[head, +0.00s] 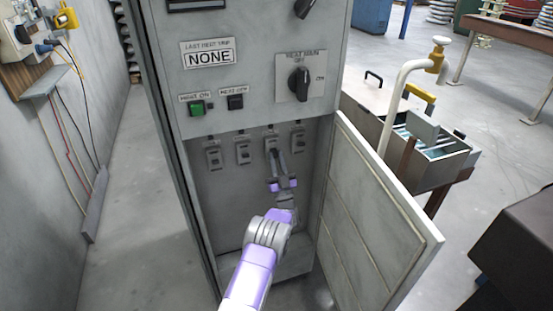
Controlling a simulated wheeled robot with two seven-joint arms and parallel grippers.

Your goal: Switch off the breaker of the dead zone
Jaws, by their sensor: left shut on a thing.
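A row of several grey breakers sits in the open lower bay of a grey cabinet (250,75). From the left I see the first breaker (213,155), the second breaker (243,152), the third breaker (270,143) and the fourth breaker (298,140). My left gripper (276,156) reaches up from below, shut at the third breaker. Its fingers hide the lower part of that breaker, so the lever's position cannot be seen. Above, a "LAST HEAT TRIP" display (208,58) reads "NONE". My right gripper is not in view.
The cabinet's open door (380,220) stands to the right of my left arm. Above the bay are a green button (197,108), a black button (235,102) and a rotary switch (299,83). A water trough (440,160) stands beyond the door.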

